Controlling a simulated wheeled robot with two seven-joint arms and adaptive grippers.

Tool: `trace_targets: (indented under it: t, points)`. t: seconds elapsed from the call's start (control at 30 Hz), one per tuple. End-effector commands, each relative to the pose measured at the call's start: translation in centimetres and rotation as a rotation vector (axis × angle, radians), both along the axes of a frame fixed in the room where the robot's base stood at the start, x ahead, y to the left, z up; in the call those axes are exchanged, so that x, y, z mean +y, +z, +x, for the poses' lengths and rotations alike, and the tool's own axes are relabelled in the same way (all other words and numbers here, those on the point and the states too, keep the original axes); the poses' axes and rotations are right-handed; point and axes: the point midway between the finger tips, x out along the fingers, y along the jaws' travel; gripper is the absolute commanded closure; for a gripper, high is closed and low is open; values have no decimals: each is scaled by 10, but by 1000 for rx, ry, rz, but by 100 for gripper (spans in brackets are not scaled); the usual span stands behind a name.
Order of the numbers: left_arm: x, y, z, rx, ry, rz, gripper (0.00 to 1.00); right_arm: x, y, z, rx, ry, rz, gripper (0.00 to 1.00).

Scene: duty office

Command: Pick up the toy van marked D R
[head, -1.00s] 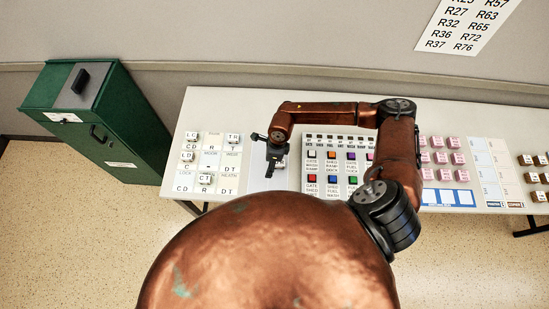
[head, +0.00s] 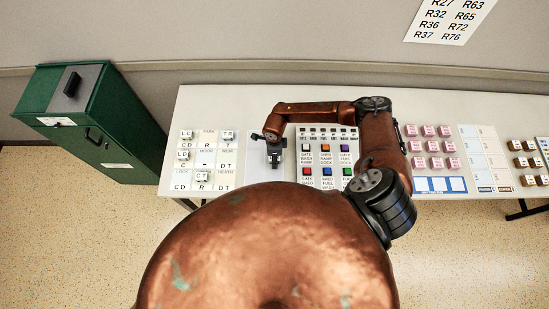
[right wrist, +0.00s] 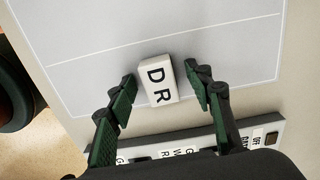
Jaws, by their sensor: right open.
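The toy van marked D R (right wrist: 157,80) is a small white block with black letters, lying on a pale grey outlined area of the table in the right wrist view. My right gripper (right wrist: 160,85) is open, with one green-padded finger on each side of the van. Gaps show between the van and both fingers. In the head view my right gripper (head: 274,156) points down over the grey area left of the button panel and hides most or all of the van. My left gripper is not in view.
A letter board (head: 207,160) with several white blocks is left of the gripper. A panel of coloured buttons (head: 325,160) is close on its right. Pink blocks (head: 432,146) stand farther right. A green cabinet (head: 95,125) stands beyond the table's left end.

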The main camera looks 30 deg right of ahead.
Motion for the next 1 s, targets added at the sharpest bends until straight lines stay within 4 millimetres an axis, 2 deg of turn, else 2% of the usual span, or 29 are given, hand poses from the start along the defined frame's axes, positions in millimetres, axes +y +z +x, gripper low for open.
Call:
trace_targets:
  t: [0.1, 0.73, 1.0]
  points:
    - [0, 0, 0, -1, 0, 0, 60, -1, 0, -1, 0, -1, 0, 53]
    - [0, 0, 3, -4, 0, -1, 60, -1, 1, 0, 0, -1, 1, 96]
    - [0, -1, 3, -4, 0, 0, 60, -1, 2, 0, -2, -1, 1, 96]
